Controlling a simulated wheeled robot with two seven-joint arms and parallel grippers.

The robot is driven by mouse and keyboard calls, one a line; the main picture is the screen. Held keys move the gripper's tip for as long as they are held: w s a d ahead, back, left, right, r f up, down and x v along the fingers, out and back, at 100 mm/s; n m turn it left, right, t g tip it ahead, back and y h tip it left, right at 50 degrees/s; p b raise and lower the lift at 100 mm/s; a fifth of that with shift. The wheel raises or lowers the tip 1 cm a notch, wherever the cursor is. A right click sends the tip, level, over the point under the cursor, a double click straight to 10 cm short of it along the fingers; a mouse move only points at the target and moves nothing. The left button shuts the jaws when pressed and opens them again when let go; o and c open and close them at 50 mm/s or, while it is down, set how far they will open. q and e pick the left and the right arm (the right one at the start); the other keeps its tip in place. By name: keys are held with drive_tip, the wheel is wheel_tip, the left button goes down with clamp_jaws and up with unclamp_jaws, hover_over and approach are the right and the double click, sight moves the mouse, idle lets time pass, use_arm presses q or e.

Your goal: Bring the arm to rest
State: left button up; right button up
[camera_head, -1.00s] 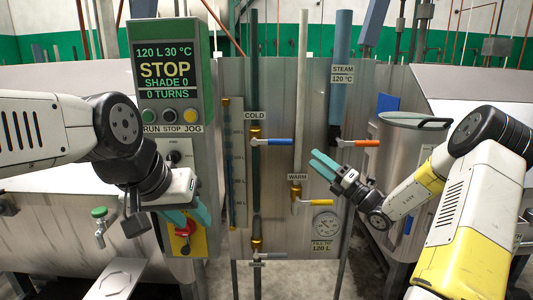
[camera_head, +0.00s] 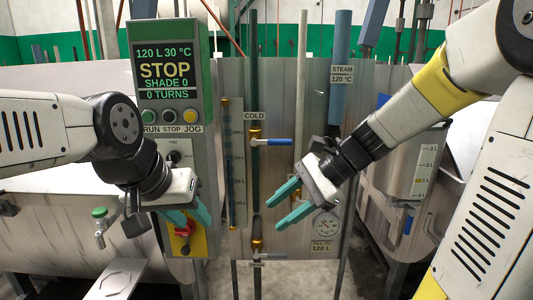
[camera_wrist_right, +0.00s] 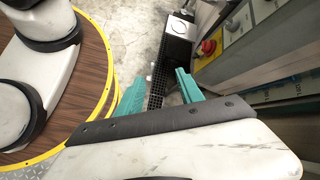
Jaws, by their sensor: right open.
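My right gripper (camera_head: 288,207) has teal fingers that are apart and empty.
The control box (camera_head: 165,75) reads STOP. The cold valve's blue lever (camera_head: 278,142) points right. A steel jug with level marks (camera_head: 412,165) is at the right. A green-topped tap (camera_head: 100,213) is at the left.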

drive_tip(key=s+d+r+n+t+h, duration=0.3)
drive_tip(key=s+d+n+t+h, duration=0.2)
drive_tip(key=d+n, duration=0.6)
drive_tip(key=shift+s+n+t+h, duration=0.3)
drive_tip(key=shift+s+n+h, duration=0.65)
drive_tip(key=shift+s, duration=0.2)
